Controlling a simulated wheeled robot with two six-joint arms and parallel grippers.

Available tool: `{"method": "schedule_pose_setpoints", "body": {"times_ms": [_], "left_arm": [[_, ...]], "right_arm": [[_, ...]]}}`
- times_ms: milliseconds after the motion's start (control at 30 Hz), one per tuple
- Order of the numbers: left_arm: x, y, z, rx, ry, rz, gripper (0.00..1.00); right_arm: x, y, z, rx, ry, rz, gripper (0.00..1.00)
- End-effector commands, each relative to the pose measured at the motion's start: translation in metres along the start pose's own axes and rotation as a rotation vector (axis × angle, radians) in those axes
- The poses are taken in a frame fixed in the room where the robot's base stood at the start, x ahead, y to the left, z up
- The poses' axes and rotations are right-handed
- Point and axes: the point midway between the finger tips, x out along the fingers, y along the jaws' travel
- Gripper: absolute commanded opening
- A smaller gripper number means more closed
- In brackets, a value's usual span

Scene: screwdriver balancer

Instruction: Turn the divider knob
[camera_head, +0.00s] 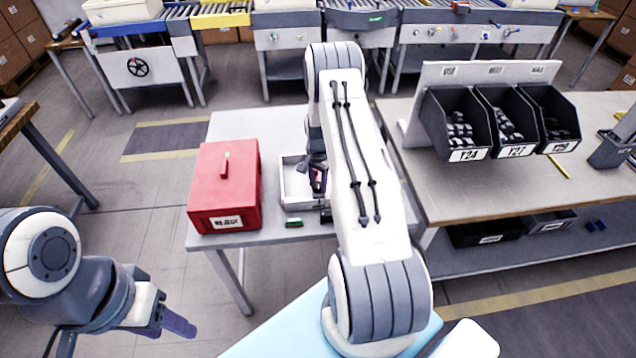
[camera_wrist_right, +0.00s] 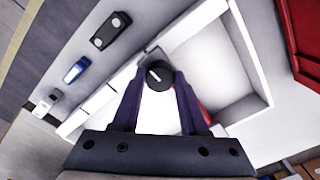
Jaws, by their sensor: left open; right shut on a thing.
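A white divided tray (camera_head: 289,182) stands on the table beside the red box. In the right wrist view the tray (camera_wrist_right: 252,50) shows its compartments, and a dark round divider knob (camera_wrist_right: 159,75) with a white line on its top. My right gripper (camera_head: 318,182) reaches down over the tray. In the right wrist view its purple fingers (camera_wrist_right: 160,84) lie on either side of the knob and are shut on it. In the head view my arm hides the knob and part of the tray. My left gripper (camera_head: 178,324) is open and empty at lower left, away from the tray.
A red toolbox (camera_head: 225,192) stands left of the tray. Small items lie by the tray's edge, including a black one (camera_wrist_right: 110,30) and a blue one (camera_wrist_right: 76,70). A workbench (camera_head: 480,193) with black bins (camera_head: 462,125) is on the right. Conveyors stand behind.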

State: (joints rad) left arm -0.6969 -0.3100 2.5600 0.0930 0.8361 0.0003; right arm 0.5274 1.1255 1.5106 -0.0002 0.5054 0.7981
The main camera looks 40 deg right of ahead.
Motion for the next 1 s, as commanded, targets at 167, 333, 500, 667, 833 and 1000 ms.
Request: {"method": "schedule_pose_setpoints", "body": {"times_ms": [167,333,500,667,833,1000], "left_arm": [[0.006,0.000,0.000,-0.001,0.000,0.000,0.50],[0.016,-0.001,0.001,-0.002,0.000,0.000,0.50],[0.027,-0.002,0.002,-0.003,0.000,0.000,0.50],[0.037,-0.003,0.002,-0.002,0.000,0.000,0.50],[0.046,-0.003,0.003,-0.001,0.000,0.000,0.50],[0.054,-0.004,0.003,-0.001,0.000,0.000,0.50]], "right_arm": [[0.001,0.000,0.000,-0.052,0.000,-0.001,0.00],[0.002,0.000,0.000,-0.159,0.000,0.000,0.00],[0.002,0.000,0.000,-0.306,0.001,-0.001,0.00],[0.002,0.000,0.000,-0.459,0.001,-0.001,0.00],[0.002,0.000,0.000,-0.621,0.002,-0.001,0.00],[0.001,0.000,0.000,-0.782,0.001,0.000,0.00]]}}
